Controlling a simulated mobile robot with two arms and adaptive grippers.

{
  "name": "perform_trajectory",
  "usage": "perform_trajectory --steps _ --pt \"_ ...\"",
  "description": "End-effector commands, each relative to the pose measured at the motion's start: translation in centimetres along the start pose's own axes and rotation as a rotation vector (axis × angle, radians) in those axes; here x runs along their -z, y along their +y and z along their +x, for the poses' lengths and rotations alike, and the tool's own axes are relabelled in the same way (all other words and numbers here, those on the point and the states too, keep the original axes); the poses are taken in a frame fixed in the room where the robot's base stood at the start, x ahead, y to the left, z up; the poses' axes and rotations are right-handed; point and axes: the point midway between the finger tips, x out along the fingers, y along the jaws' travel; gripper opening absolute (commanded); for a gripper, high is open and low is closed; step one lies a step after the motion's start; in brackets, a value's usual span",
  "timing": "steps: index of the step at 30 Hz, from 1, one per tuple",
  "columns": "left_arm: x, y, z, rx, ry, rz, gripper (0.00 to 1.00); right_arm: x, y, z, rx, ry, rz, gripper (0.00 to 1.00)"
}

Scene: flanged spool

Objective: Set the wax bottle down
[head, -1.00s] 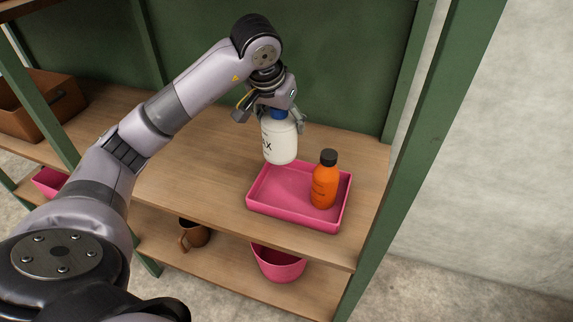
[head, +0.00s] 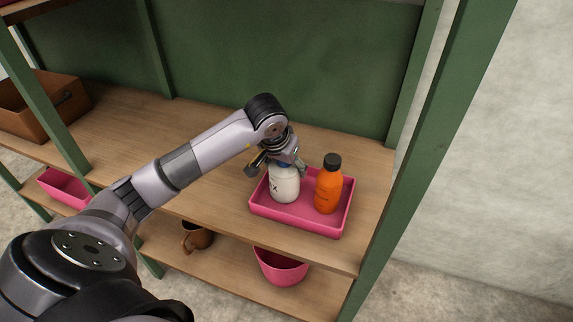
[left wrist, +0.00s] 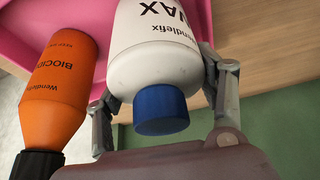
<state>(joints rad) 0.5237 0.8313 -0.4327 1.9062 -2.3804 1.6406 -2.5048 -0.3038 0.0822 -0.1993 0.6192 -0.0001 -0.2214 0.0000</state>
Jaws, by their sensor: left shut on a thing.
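The wax bottle (head: 284,186) is white with a blue cap and stands upright in the left part of the pink tray (head: 261,208). In the left wrist view the bottle (left wrist: 158,50) shows its label and blue cap, with the tray (left wrist: 28,30) beyond. My left gripper (head: 281,165) is shut on the wax bottle near its cap, one finger on each side; the fingers also show in the left wrist view (left wrist: 160,95). Whether the bottle's base touches the tray floor is hidden by the tray's front wall. My right gripper is not in view.
An orange bottle (head: 328,188) with a black cap stands in the tray, close to the right of the wax bottle. A green post (head: 430,150) rises right of the shelf. A brown box (head: 40,105) sits far left. Shelf space left of the tray is clear.

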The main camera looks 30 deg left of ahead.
Motion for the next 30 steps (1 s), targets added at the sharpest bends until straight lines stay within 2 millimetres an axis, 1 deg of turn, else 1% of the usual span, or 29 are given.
perform_trajectory --steps 6,7,15,26,27,28,30 --pt "0.0 0.0 0.3 0.0 0.003 0.0 0.18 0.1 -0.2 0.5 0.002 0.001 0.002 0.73" --pt "-0.1 0.0 0.2 0.0 0.0 0.0 0.66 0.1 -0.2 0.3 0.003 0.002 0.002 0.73" --pt "-0.1 0.0 0.2 0.0 -0.001 0.0 0.83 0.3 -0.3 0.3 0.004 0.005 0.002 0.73" --pt "0.0 0.0 0.0 0.0 -0.001 0.0 0.84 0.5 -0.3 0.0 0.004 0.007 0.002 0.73" --pt "0.1 0.0 -0.2 0.0 -0.001 0.0 0.84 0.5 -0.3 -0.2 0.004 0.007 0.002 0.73" --pt "0.1 0.0 -0.5 0.001 0.001 0.001 0.84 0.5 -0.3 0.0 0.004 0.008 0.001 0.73" --pt "0.2 -0.1 -1.4 0.002 0.005 0.001 0.84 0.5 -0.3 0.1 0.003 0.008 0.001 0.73"
